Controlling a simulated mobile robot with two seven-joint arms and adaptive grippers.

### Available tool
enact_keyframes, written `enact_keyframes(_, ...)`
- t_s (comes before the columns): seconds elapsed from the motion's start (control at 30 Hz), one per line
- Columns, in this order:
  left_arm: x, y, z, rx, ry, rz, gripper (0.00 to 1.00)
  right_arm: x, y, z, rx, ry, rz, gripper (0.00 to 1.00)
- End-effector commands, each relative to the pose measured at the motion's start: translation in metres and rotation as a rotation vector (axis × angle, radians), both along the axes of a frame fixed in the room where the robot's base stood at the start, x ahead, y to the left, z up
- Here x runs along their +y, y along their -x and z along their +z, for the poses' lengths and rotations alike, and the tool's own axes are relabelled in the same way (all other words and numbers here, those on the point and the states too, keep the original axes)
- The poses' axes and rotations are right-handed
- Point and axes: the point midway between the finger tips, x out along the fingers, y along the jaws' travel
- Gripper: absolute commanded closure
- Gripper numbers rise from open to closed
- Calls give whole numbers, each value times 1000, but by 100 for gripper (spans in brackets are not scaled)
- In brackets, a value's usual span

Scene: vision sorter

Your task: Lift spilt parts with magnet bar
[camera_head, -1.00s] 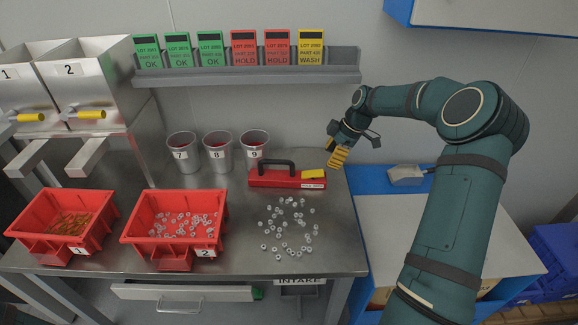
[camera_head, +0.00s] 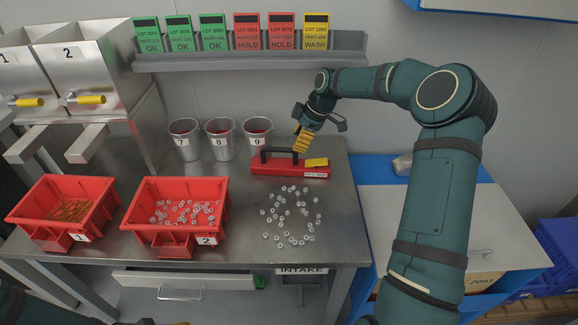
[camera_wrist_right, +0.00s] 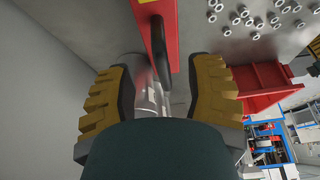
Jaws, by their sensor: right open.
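The magnet bar (camera_head: 290,172) is a red block with a black handle (camera_head: 266,152) and a yellow end piece. It lies on the steel table behind the spilt parts (camera_head: 290,216), which are small pale rings. My right gripper (camera_head: 302,141) is open just above the bar, near the right part of the handle. In the right wrist view, the red bar (camera_wrist_right: 147,22) and its black handle (camera_wrist_right: 160,50) run between the open yellow fingers (camera_wrist_right: 160,95); I cannot tell whether they touch. A bit of my left gripper (camera_head: 180,323) shows at the bottom edge, mostly out of view.
Red bin 1 (camera_head: 27,207) holds copper-coloured parts; red bin 2 (camera_head: 140,191) holds pale rings. Three metal cups (camera_head: 220,142) stand behind them. A shelf with lot cards (camera_head: 250,62) hangs above. A white-topped cabinet (camera_head: 440,220) is at the right.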

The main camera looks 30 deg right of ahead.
Motion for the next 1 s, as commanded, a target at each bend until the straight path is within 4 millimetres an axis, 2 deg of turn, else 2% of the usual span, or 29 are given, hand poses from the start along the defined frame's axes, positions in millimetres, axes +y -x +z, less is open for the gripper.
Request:
enact_keyframes(0.13,0,0,-2,-1,0,0,53,12,-8,0,-1,0,4,47)
enact_keyframes(0.3,0,-2,-9,-4,-1,0,53,20,-14,-29,2,-3,2,47)
enact_keyframes(0.43,0,-2,-13,-6,-1,1,53,25,-18,-44,1,-2,1,47)
enact_keyframes(0.7,0,-3,-12,-6,-1,1,53,26,-19,-46,0,0,0,47)
enact_keyframes(0.73,0,-3,-12,-6,-1,1,53,26,-19,-46,-1,-1,0,52)
enact_keyframes(0.87,0,-3,-12,-6,-1,1,53,26,-19,-46,-1,-1,0,97)
enact_keyframes(1.0,0,-3,-12,-6,-1,1,53,26,-19,-45,-3,0,0,100)
